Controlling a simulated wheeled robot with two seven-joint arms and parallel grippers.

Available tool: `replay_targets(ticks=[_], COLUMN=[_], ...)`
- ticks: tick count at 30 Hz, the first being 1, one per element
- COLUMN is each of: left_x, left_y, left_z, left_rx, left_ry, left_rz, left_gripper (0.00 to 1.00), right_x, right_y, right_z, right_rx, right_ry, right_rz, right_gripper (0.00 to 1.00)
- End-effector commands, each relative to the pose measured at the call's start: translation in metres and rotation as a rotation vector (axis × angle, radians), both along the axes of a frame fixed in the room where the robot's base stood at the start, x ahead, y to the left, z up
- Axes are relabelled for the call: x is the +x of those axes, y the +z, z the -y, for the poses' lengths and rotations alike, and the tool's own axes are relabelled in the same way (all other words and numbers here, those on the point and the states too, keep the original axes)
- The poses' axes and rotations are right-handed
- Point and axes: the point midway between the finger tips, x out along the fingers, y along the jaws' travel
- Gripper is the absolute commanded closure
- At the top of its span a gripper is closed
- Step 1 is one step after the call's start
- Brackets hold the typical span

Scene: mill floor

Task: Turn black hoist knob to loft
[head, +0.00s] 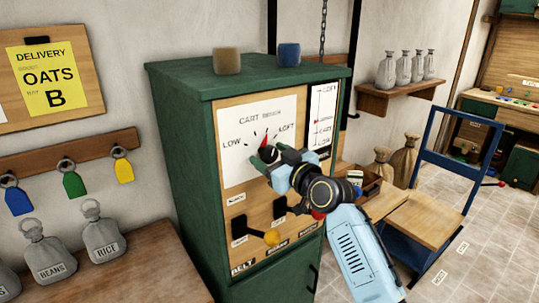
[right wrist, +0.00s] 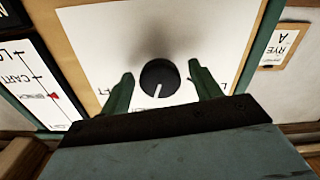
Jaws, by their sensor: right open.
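The black hoist knob (head: 268,154) sits on a white dial plate (head: 240,122) on the green cabinet's front. The plate reads LOW at left and LOFT at right, with tick marks and a red mark above the knob. My right gripper (head: 272,160) is at the knob and partly covers it. In the right wrist view the black knob (right wrist: 160,77) lies between the two open green fingers (right wrist: 163,90), with a gap on each side. That view is upside down; the knob's white line points roughly toward the plate's top. My left gripper is not in view.
A height scale (head: 322,118) with a red pointer is right of the plate; in the right wrist view the pointer (right wrist: 54,97) is by BENCH. Two blocks stand on the cabinet.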

Motion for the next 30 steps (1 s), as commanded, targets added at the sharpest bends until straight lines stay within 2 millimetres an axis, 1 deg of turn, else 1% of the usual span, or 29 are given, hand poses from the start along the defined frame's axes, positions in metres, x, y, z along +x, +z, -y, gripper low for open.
replay_targets(ticks=[4,13,14,23,24,30], left_x=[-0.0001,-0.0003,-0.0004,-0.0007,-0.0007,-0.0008], left_y=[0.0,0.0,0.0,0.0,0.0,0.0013], left_z=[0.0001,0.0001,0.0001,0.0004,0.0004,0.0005], left_rx=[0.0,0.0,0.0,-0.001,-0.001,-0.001], left_ry=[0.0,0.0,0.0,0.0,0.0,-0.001], left_rz=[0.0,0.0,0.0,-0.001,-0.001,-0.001], left_gripper=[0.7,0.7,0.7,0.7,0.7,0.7], right_x=[0.0056,0.0065,0.0065,0.0064,0.0064,0.0064], right_y=[0.0001,0.0,0.0,-0.0002,-0.0003,0.0], right_z=[-0.0046,-0.0051,-0.0051,-0.005,-0.005,-0.0049], right_rx=[0.0,-0.001,0.0,0.0,0.0,0.016], right_ry=[0.001,0.0,0.0,0.0,0.0,0.0], right_rz=[-0.002,-0.001,-0.001,-0.001,-0.001,-0.013], right_gripper=[0.37,0.37,0.4,0.79,0.81,0.81])
